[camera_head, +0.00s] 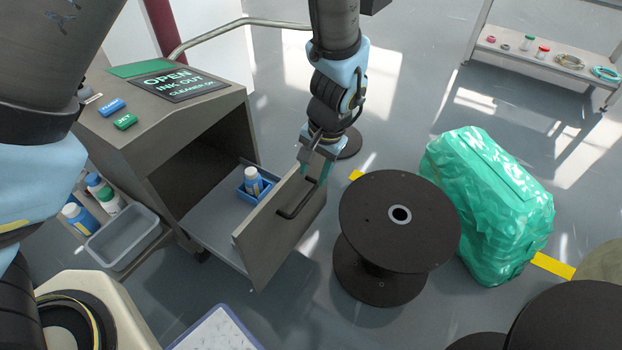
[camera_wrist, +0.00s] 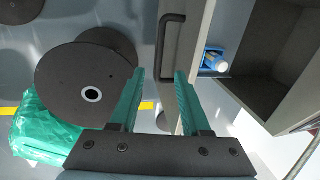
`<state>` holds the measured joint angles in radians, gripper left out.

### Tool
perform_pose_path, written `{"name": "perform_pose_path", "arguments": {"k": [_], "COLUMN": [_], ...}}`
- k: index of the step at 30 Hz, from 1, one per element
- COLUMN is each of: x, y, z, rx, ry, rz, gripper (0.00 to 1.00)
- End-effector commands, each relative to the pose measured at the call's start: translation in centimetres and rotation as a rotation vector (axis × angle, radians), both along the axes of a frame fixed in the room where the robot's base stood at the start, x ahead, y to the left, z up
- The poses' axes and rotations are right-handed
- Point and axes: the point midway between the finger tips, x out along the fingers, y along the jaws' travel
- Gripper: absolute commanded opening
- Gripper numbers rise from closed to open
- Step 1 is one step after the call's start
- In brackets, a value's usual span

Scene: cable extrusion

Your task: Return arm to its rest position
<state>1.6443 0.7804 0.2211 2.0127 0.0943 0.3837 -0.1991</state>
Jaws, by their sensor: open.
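My gripper (camera_head: 316,172) is at the upper right corner of the pulled-out drawer front (camera_head: 282,232), by the dark bar handle (camera_head: 297,200). In the wrist view its two green fingers (camera_wrist: 160,76) are apart with nothing held between them. The handle (camera_wrist: 165,45) and the drawer front (camera_wrist: 190,35) show just beyond the fingertips. I cannot tell whether a finger touches the panel. My arm reaches down from the top of the head view.
The grey cabinet (camera_head: 170,110) stands open, with a white-capped bottle (camera_head: 253,180) in a blue holder in the drawer. A black cable spool (camera_head: 385,215) and a green wrapped bundle (camera_head: 490,205) stand to the right. A shelf (camera_head: 545,55) is at the back right.

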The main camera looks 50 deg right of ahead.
Motion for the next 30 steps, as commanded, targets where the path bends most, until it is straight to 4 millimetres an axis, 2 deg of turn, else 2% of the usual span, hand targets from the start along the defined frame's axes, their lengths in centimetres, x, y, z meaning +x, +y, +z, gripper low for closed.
{"name": "perform_pose_path", "arguments": {"k": [18,21,23,26,30], "x": [-0.1,0.4,1.5,4.5,10.4], "y": [0.0,0.2,0.6,2.1,6.1], "z": [0.4,0.7,1.4,3.5,7.6], "rx": [0.000,-0.001,-0.004,-0.015,-0.043], "ry": [0.000,0.002,0.006,0.021,0.050], "rz": [0.000,0.011,0.037,0.114,0.277], "gripper": [0.47,0.47,0.47,0.47,0.47]}}
